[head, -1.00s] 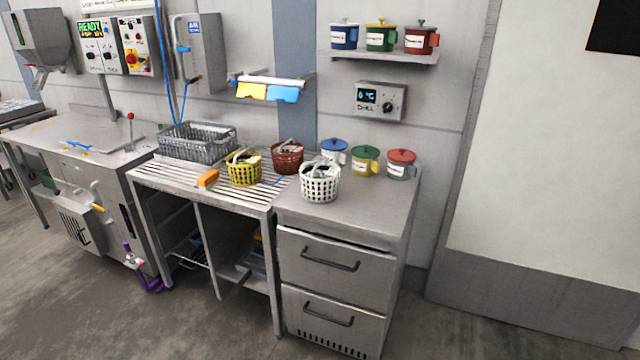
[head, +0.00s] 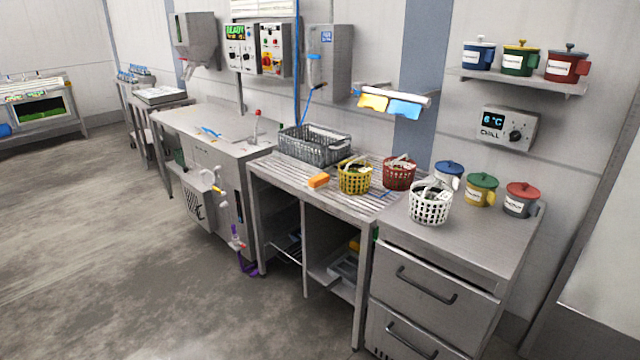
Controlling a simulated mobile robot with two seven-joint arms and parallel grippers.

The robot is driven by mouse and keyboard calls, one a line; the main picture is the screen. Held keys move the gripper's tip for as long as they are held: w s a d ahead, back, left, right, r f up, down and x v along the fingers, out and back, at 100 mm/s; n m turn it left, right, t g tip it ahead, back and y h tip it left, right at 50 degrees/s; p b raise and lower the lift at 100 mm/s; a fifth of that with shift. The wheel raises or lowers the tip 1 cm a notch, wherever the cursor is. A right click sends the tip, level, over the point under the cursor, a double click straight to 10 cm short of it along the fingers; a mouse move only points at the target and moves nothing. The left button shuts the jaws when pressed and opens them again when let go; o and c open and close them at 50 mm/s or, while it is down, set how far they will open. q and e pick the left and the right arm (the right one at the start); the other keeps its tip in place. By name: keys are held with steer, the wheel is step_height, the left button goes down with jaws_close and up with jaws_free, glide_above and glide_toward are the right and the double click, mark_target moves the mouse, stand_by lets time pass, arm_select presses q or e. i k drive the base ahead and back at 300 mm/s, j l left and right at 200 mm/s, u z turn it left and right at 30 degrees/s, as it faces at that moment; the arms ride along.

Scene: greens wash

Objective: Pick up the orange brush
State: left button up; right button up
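The orange brush (head: 318,180) is a small orange block lying on the slatted drain top (head: 290,172) of the steel bench. It lies just left of the yellow basket (head: 354,178) and in front of the grey crate (head: 316,146). Its bristles cannot be made out at this distance. Neither of my grippers shows in the head view.
A red basket (head: 399,173) and a white basket (head: 430,203) stand right of the yellow one. A wash machine (head: 222,150) adjoins on the left. The floor (head: 150,260) in front is open.

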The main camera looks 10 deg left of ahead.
mark_target(318, 182)
steer(key=i+j+z, duration=0.45)
steer(key=i+j, duration=0.5)
steer(key=j, duration=0.15)
